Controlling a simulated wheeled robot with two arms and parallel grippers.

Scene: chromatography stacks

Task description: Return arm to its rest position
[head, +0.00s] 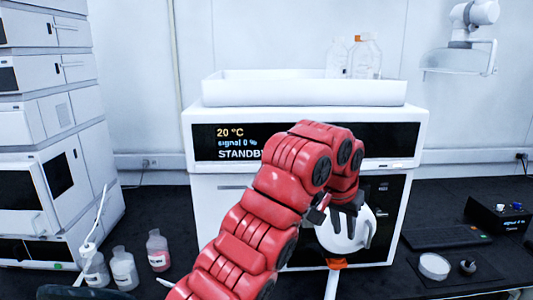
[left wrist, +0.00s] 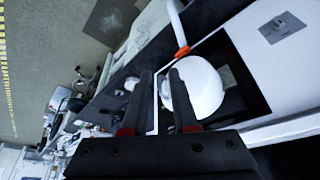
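My left arm, red and segmented, rises from the bottom of the head view and bends over in front of the white instrument (head: 216,215). Its dark left gripper (head: 347,215) points down beside a rounded white object (head: 336,240) with an orange part under it. In the left wrist view, the two dark fingers of the left gripper (left wrist: 160,78) stand apart with a gap between them. The rounded white object (left wrist: 203,84) lies behind and to the right of the right finger. Whether they touch is unclear. My right gripper is not in view.
A white tray (head: 300,92) with clear bottles (head: 366,60) tops the instrument. A module stack (head: 45,120) stands at left. Small bottles (head: 158,250) stand on the dark bench between. A black box (head: 497,214), a flat pad (head: 447,237) and a white dish (head: 435,266) lie at right.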

